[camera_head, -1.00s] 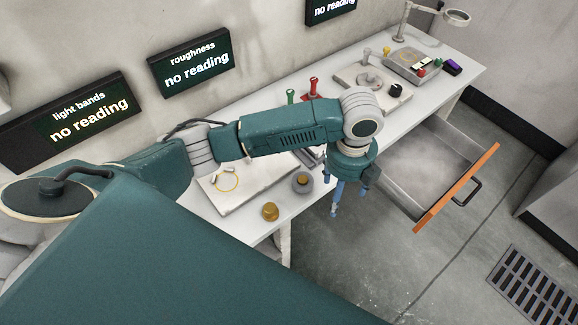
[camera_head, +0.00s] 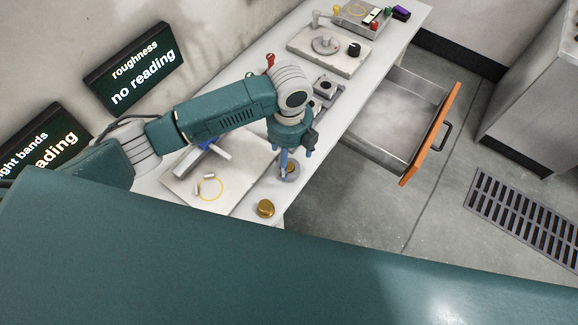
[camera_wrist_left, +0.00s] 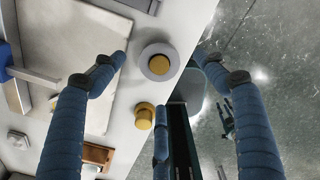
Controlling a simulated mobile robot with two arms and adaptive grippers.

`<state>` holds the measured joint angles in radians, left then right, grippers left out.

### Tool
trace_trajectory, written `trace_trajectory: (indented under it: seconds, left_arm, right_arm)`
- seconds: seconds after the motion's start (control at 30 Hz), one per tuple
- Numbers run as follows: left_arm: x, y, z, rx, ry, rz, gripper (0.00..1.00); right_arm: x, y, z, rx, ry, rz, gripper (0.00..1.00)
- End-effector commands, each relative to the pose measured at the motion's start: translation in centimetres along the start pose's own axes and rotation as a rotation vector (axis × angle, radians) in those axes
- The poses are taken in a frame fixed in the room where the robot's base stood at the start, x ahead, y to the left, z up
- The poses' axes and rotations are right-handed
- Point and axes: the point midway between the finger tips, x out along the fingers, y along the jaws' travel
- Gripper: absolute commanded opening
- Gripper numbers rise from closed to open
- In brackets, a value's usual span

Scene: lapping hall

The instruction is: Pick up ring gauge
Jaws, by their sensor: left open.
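A grey ring with a brass-coloured centre, which looks like the ring gauge (camera_head: 292,172), sits near the table's front edge in the head view. In the left wrist view the same ring gauge (camera_wrist_left: 147,71) shows in full on the white table top, between the spread fingers. My left gripper (camera_head: 288,164) points down at it, open and empty, and partly hides it in the head view. I cannot tell the exact height of the fingertips. A brass knob-like piece (camera_head: 265,208) stands beside the ring, also in the left wrist view (camera_wrist_left: 144,116).
A pale plate (camera_head: 225,198) with a yellow ring (camera_head: 211,188) lies left of the gripper. An open drawer with an orange front (camera_head: 431,135) juts out at the right. Further fixtures (camera_head: 328,48) stand along the table's far part.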

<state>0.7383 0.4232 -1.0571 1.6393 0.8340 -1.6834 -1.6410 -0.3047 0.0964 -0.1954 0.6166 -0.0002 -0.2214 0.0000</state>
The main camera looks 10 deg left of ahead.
Motion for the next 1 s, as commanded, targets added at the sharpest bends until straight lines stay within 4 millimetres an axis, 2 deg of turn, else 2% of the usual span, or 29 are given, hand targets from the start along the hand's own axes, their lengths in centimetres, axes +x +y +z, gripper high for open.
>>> trace_trajectory:
  seconds: [0.23, 0.4, 0.63, 0.67, 0.9, 1.0]
  left_arm:
    - [2.9, 0.0, -0.2, -0.002, 0.003, 0.003, 0.73]
    - [4.9, -0.1, 0.0, -0.001, -0.001, 0.001, 0.73]
    - [5.2, -0.1, 0.0, 0.0, -0.002, 0.0, 0.73]
    - [5.2, -0.1, 0.0, 0.0, -0.002, 0.0, 0.71]
    - [5.2, -0.1, 0.0, -0.001, -0.002, 0.0, 0.23]
    - [5.2, -0.1, 0.0, -0.001, -0.002, 0.0, 0.22]
  right_arm:
    - [-2.0, -1.1, -0.7, 0.004, 0.006, -0.013, 0.33]
    - [-2.1, -2.3, -1.3, 0.005, 0.016, -0.026, 0.33]
    - [-2.1, -1.9, -1.2, 0.002, 0.015, -0.023, 0.33]
    - [-2.1, -1.9, -1.2, 0.002, 0.015, -0.022, 0.33]
    - [-2.1, -1.4, -1.2, 0.001, 0.014, -0.016, 0.33]
    - [-2.1, -1.2, -1.1, 0.001, 0.013, -0.014, 0.33]
